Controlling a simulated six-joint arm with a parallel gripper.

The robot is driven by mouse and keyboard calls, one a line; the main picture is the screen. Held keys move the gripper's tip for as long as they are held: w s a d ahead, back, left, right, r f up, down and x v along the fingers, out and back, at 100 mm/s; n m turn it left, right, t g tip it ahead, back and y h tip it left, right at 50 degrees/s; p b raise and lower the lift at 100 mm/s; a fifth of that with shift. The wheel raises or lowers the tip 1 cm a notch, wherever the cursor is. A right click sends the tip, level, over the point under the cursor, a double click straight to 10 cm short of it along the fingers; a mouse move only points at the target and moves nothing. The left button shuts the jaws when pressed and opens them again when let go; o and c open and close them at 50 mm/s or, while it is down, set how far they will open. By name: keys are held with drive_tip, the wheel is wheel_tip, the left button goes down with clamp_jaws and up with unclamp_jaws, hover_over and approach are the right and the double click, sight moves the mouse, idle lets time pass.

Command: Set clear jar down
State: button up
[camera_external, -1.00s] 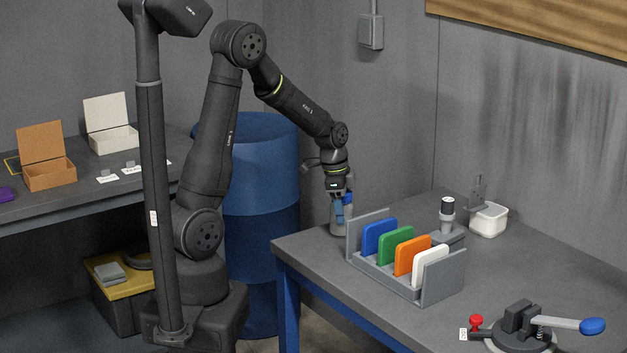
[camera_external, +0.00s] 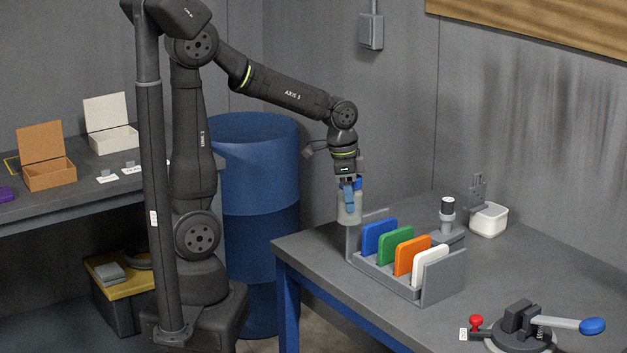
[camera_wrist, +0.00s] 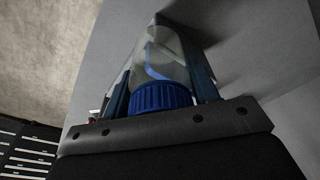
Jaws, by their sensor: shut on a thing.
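The clear jar (camera_external: 349,212) has a blue lid and hangs upright below my gripper (camera_external: 349,193). My gripper is shut on it near the top. In the external view the jar is at the back left corner of the grey table (camera_external: 310,247), and it appears raised above the tabletop. In the wrist view the jar's ribbed blue lid (camera_wrist: 161,97) and clear body lie between the two fingers (camera_wrist: 160,85). The jar's contents cannot be made out.
A grey rack (camera_external: 443,279) with blue, green, orange and white plates stands just right of the jar. A blue drum (camera_external: 258,180) stands behind. The table's front left is clear.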

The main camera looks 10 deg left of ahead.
drive_tip(key=s+a+n, duration=0.2)
drive_tip(key=s+n, duration=0.1)
drive_tip(key=s, duration=0.4)
drive_tip(key=shift+t, duration=0.3)
drive_tip(key=shift+w+a+f, duration=0.6)
drive_tip(key=shift+w+f, duration=1.15)
drive_tip(key=shift+f, duration=0.05)
drive_tip(key=shift+w+a+f, duration=0.6)
drive_tip(key=shift+w+f, duration=1.15)
drive_tip(key=shift+f, duration=0.1)
drive_tip(key=shift+w+a+f, duration=0.6)
drive_tip(key=shift+w+f, duration=1.15)
drive_tip(key=shift+f, duration=0.05)
drive_tip(key=shift+f, duration=0.2)
drive_tip(key=o, duration=1.2)
drive_tip(key=shift+r, duration=0.1)
drive_tip(key=r, duration=0.4)
drive_tip(key=a+r, duration=0.1)
drive_tip(key=r, duration=0.7)
drive_tip(key=shift+s+a, duration=0.35)
